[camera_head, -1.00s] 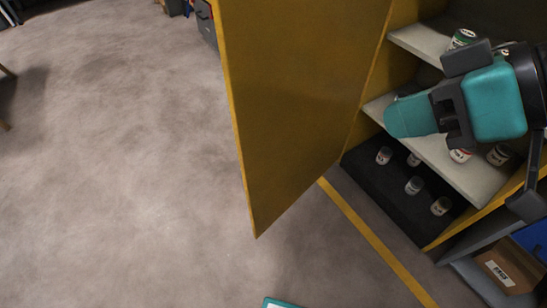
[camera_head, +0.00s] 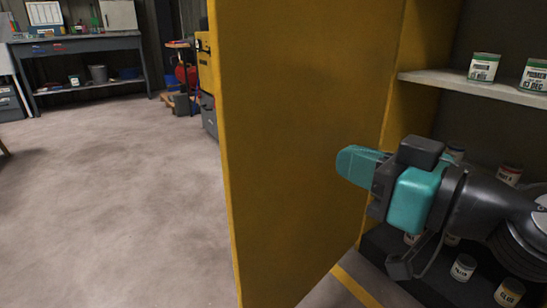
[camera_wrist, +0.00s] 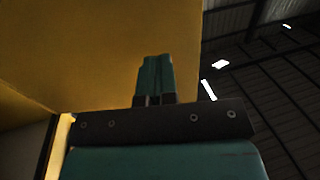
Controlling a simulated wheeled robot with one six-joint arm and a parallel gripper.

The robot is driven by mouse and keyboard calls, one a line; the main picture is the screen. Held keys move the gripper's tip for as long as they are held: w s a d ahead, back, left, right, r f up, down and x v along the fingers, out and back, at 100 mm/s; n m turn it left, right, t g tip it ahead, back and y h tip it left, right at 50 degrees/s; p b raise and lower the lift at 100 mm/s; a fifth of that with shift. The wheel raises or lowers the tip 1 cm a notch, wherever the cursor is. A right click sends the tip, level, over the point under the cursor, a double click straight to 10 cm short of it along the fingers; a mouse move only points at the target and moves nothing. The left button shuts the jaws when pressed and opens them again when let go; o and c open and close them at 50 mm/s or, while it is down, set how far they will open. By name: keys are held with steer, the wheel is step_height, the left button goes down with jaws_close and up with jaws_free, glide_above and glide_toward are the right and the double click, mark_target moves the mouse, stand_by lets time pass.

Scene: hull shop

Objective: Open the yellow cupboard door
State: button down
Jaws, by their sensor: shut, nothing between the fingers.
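The yellow cupboard door (camera_head: 290,130) stands swung wide open, its inner face toward the cupboard's shelves at the right. My gripper (camera_head: 345,160) is shut and empty, in front of the door's inner face. I cannot tell whether its fingertips touch the door. In the wrist view the closed teal fingers (camera_wrist: 154,80) point toward the yellow door panel (camera_wrist: 90,50), close to its edge. No handle shows in either view.
A cupboard shelf (camera_head: 440,86) holds labelled cans (camera_head: 484,68), and more cans stand lower down behind my arm. Left of the door the grey floor (camera_head: 110,210) is clear. A workbench (camera_head: 80,45) and yellow drawers (camera_head: 204,60) stand farther back.

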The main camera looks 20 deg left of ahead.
steer(key=p, duration=1.1)
glide_toward(263, 129)
steer(key=x, duration=0.5)
steer(key=shift+a+r, duration=0.2)
steer(key=shift+r, duration=0.15)
steer(key=shift+w+a+f+p, duration=0.1)
steer(key=shift+w+a+p, duration=0.3)
steer(key=shift+a+p, duration=0.25)
steer(key=shift+w+a+f+p, duration=0.15)
steer(key=shift+a+f+p, duration=0.05)
steer(key=shift+a+p, duration=0.1)
